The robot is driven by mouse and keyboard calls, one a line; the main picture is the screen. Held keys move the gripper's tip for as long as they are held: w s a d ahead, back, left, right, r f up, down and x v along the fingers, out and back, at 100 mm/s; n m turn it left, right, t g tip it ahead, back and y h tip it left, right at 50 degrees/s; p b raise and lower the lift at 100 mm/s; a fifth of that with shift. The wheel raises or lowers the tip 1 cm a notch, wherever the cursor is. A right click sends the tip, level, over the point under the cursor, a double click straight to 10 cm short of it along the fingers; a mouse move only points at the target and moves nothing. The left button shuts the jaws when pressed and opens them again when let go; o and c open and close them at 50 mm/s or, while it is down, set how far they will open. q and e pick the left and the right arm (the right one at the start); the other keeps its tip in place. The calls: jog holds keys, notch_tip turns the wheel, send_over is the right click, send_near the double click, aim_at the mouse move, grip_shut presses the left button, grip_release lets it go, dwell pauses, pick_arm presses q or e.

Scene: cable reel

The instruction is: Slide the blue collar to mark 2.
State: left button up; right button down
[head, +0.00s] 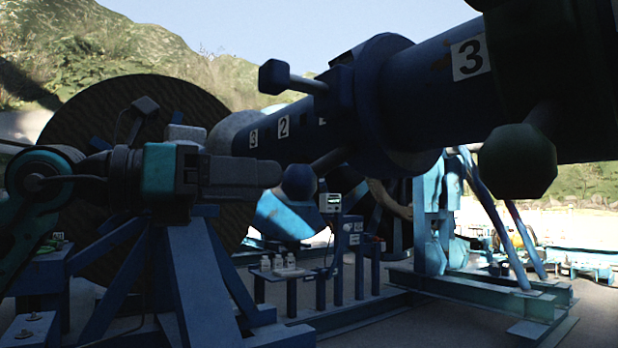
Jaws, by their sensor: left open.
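A blue collar (385,95) sits around a dark blue shaft (440,110) that runs from the upper right toward the left. The collar has two knobbed handles, an upper one (273,77) and a lower one (298,182). Left of the collar, the shaft carries a label 3 (253,138), a label 2 (284,126) and a third label (322,120), mostly hidden by the collar. Another label 3 (470,58) is right of it. My left gripper (265,172) is open, just left of the lower knob; I cannot tell whether they touch. My right gripper is not in view.
A dark green collar (545,75) with a knob (515,160) surrounds the shaft at the right. A large dark reel (90,130) and a blue stand (205,280) are at the left. A low bench (290,273) holds small white bottles. Blue frames stand behind.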

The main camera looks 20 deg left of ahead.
aim_at(310, 185)
pick_arm(q)
jog(key=p+x, duration=0.1)
jog(key=x, duration=0.7)
jog(key=shift+w, duration=0.1)
grip_shut()
dwell(0.5)
